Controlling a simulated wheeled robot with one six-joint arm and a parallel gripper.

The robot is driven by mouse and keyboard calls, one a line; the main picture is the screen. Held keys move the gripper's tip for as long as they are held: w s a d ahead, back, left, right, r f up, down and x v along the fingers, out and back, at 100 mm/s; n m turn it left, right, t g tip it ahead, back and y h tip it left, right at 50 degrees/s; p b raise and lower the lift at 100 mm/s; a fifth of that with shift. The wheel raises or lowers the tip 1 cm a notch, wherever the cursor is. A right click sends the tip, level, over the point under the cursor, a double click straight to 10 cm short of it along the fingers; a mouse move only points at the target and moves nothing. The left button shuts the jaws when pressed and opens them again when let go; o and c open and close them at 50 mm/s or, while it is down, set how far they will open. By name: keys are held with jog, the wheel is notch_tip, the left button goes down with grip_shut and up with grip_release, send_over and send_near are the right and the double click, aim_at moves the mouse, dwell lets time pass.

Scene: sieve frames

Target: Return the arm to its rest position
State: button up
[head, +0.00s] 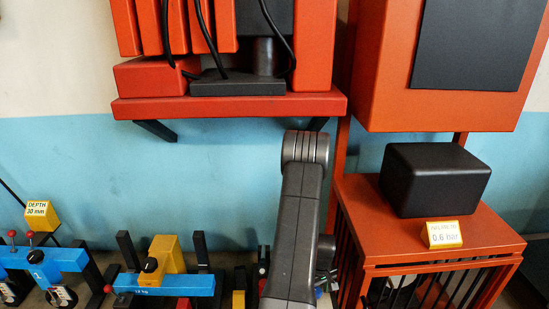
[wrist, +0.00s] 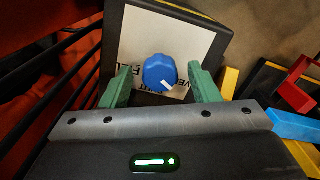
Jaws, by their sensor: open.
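My grey arm rises in the lower middle of the head view, between the sieve frames and the orange stand; my gripper is hidden there. In the wrist view my gripper (wrist: 160,88) has two green fingers standing apart. The wrist view does not clearly show whether the fingers touch the knob.
An orange barred stand (head: 440,255) with a black box (head: 433,180) and a yellow "0.6 bar" sign (head: 442,234) is right of my arm. An orange shelf (head: 230,105) hangs above. Blue-and-black frames (head: 165,284) and a "DEPTH 30 mm" sign (head: 42,214) are at left.

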dwell(0.3)
notch_tip(320, 180, up, 14)
jog(key=p, duration=0.4)
notch_tip(320, 180, down, 14)
jog(key=b, duration=0.4)
jog(key=shift+r, duration=0.2)
jog(key=shift+f, duration=0.25)
jog(key=shift+r+m+p, duration=0.15)
jog(key=shift+m+p, duration=0.15)
jog(key=shift+m, duration=0.6)
jog(key=m+p, duration=0.1)
jog(key=m, duration=0.3)
jog(key=m+p, duration=0.2)
jog(key=m, duration=0.4)
jog(key=shift+p, duration=0.4)
notch_tip(320, 180, up, 5)
jog(key=shift+f+p, duration=0.1)
jog(key=shift+p, duration=0.4)
jog(key=shift+r, duration=0.4)
